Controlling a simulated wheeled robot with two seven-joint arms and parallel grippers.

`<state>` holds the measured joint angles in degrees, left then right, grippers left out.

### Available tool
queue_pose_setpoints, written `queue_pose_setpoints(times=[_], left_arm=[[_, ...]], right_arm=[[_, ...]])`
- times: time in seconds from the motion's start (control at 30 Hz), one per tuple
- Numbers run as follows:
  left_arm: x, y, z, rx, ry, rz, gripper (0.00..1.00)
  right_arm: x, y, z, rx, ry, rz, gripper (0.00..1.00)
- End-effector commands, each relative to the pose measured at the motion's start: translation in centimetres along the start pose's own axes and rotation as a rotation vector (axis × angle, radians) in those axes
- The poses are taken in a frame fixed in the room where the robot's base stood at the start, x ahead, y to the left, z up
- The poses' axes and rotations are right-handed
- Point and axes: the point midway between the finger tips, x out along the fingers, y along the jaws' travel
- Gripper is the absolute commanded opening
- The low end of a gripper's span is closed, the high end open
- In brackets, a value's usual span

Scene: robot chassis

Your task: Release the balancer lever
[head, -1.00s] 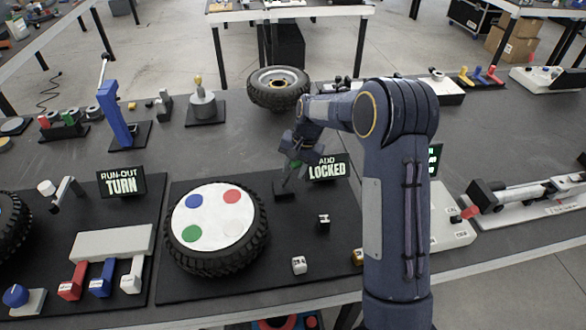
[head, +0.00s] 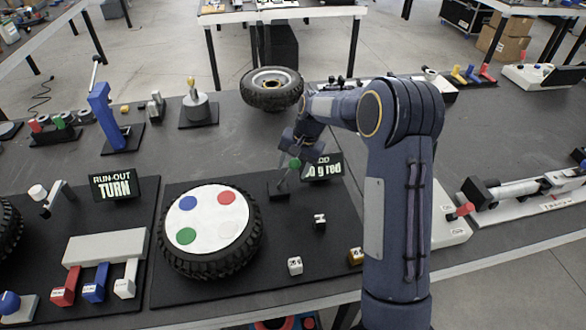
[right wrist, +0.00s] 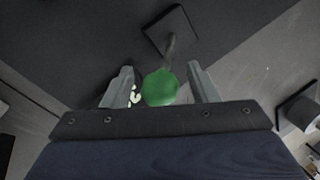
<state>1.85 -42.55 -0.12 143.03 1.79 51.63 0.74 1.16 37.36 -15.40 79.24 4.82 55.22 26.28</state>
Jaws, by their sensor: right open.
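The balancer lever has a thin stem on a black base (head: 279,190) and a green knob (head: 295,163). It stands on the black mat, right of the tyre. My right gripper (head: 291,153) is at the knob. In the right wrist view the green knob (right wrist: 160,87) sits between the two open fingers (right wrist: 160,85), with a visible gap to the right finger; contact on the left is unclear. The stem leads up to the square base (right wrist: 170,28). My left gripper is out of view.
The tyre with a white disc (head: 205,220) and coloured dots lies left of the lever. Small white (head: 295,265) and tan (head: 355,256) weights and a dark-and-white one (head: 319,222) lie in front. A "RUN-OUT TURN" sign (head: 115,188) stands further left.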

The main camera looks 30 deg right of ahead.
Motion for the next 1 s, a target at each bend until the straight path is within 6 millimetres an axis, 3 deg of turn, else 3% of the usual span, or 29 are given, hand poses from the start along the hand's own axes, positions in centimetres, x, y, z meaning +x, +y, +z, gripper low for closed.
queue_pose_setpoints(times=[0.2, 0.4, 1.0], left_arm=[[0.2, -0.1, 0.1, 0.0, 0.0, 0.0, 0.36], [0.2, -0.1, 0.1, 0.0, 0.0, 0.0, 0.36], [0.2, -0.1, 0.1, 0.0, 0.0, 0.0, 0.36]], right_arm=[[-4.0, 0.0, -0.1, 0.001, 0.005, -0.002, 0.53], [-6.2, 0.1, 0.0, 0.001, 0.003, 0.0, 0.53], [-6.9, 0.2, 0.2, -0.002, 0.003, -0.004, 0.53]])
